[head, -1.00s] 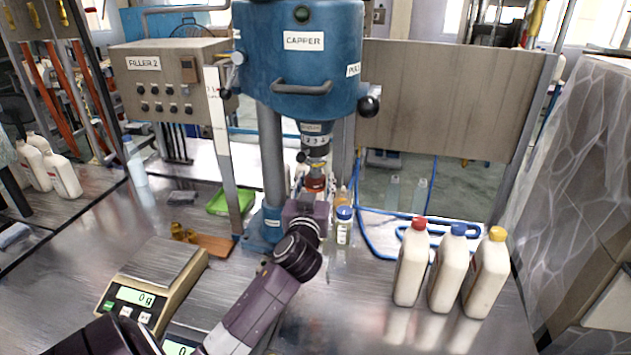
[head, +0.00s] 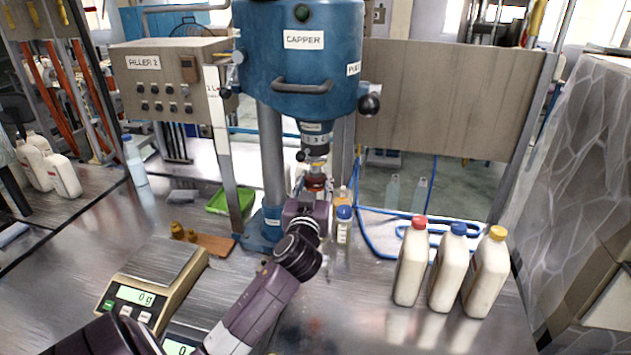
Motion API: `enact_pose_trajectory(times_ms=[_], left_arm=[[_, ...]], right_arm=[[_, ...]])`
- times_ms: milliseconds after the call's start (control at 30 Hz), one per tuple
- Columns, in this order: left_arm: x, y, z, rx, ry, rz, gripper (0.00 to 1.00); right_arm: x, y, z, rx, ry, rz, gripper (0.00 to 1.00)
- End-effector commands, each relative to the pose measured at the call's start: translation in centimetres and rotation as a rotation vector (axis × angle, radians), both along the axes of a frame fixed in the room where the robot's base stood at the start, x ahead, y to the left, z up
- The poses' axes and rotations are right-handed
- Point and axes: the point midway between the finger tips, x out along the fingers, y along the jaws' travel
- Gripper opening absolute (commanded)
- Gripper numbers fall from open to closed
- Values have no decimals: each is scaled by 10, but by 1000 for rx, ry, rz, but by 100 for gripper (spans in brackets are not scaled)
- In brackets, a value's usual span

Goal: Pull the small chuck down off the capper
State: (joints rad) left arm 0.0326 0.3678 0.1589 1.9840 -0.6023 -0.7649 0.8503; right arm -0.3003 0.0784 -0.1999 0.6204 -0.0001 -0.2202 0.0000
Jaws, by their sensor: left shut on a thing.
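The blue capper (head: 300,85) stands at the back centre on a grey column. A dark numbered collar (head: 316,137) and a metal spindle hang below its head. The small chuck (head: 316,183), orange-red, shows low under the spindle, just above my left gripper. My left gripper (head: 313,192) reaches up to it from below and is shut on it. The wrist hides the fingertips and much of the chuck. I cannot tell whether the chuck is clear of the spindle. My right gripper does not show.
Three white bottles with red, blue and yellow caps (head: 447,270) stand at the right. A small blue-capped bottle (head: 343,226) stands close right of my left wrist. A scale (head: 153,285), a green tray (head: 228,200) and brass parts on a brown board (head: 212,244) lie at the left.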

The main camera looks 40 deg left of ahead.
Motion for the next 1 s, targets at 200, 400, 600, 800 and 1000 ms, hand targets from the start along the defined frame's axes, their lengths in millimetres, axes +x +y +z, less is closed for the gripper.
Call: enact_pose_trajectory(times_ms=[200, 400, 600, 800, 1000], left_arm=[[0, 0, 0, 1, 1, 0, 0], [0, 0, -1, 0, 0, 0, 0], [0, 0, -5, -1, 2, 0, 0], [0, 0, -8, -1, 1, 0, 0], [0, 0, -17, -1, -1, 0, 0]], right_arm=[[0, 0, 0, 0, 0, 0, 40], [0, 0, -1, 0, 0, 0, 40], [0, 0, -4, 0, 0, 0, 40], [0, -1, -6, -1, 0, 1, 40], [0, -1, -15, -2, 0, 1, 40]])
